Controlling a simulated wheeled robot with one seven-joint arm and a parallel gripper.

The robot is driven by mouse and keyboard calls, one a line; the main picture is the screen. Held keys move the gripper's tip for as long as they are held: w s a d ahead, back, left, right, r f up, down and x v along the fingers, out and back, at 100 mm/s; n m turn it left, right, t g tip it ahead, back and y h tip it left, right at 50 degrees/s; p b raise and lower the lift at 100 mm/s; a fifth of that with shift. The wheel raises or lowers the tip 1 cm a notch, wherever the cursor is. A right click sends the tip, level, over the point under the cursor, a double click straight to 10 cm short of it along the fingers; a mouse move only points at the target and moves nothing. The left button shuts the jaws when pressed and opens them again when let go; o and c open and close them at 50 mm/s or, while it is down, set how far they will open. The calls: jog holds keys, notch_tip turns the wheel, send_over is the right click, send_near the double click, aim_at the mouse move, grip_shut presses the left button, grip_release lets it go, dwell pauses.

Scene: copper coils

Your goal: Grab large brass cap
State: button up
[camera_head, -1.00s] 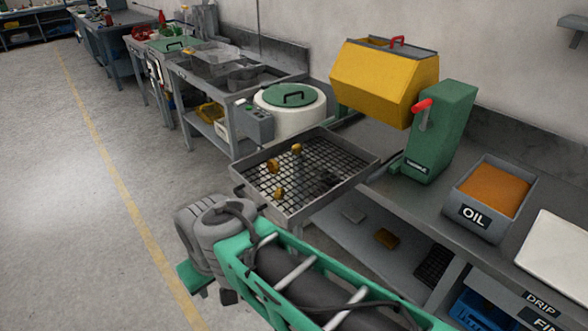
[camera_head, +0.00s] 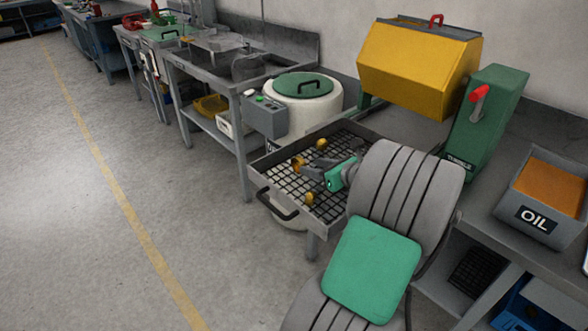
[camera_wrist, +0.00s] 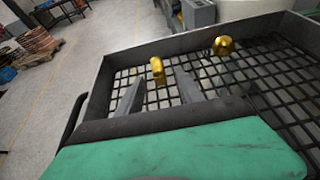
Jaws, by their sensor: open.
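Three brass pieces are on the black grid of the grey tray (camera_head: 262,184) in the head view. The one that looks largest, likely the large brass cap (camera_head: 297,162), is just ahead of my gripper's fingertips. In the wrist view this brass cap (camera_wrist: 158,70) appears in the gap between the fingers. A second brass piece (camera_head: 321,144) lies farther back; it shows to the right in the wrist view (camera_wrist: 223,46). A third (camera_head: 309,198) is nearer the tray's front side. My gripper (camera_wrist: 160,76) is open and empty, low over the grid. I cannot tell whether a finger touches the cap.
The tray has raised walls and a dark handle (camera_head: 277,204). A white drum with a green lid (camera_head: 302,85) stands behind it. A yellow hopper (camera_head: 416,68) and green lever stand (camera_head: 491,118) are to the right, with an oil bin (camera_head: 535,216) beyond. Open floor lies left.

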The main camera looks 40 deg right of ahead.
aim_at(298, 172)
jog(key=x, duration=0.7)
jog(key=shift+a, duration=0.35)
jog(key=shift+r, duration=0.1)
jog(key=shift+c, duration=0.3)
grip_shut()
